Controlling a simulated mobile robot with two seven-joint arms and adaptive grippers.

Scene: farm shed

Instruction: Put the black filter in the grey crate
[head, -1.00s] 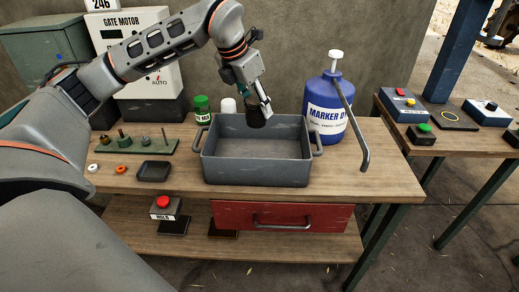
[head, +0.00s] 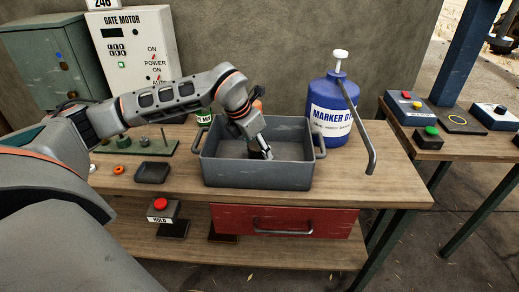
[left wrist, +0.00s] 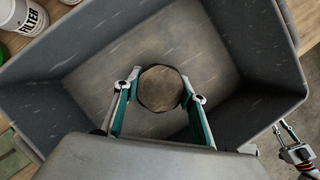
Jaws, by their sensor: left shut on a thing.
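The grey crate (head: 258,176) stands on the bench in the head view, open at the top. My left gripper (head: 264,152) reaches down inside it from the left. In the left wrist view, my left gripper (left wrist: 160,92) is shut on the black filter (left wrist: 160,88), a round piece with a dull brownish top, between its two fingers. The crate's floor (left wrist: 165,45) lies beneath it. I cannot tell whether the filter touches the floor. In the head view the arm and crate wall mostly hide it. My right gripper (left wrist: 287,132) shows small at the right edge of the left wrist view; its opening is unclear.
A blue marker dye jug (head: 330,112) with a bent grey handle stands right of the crate. A small black tray (head: 153,172), orange and white rings and a green peg board (head: 135,146) lie left. A white filter jar (left wrist: 25,15) stands just outside the crate.

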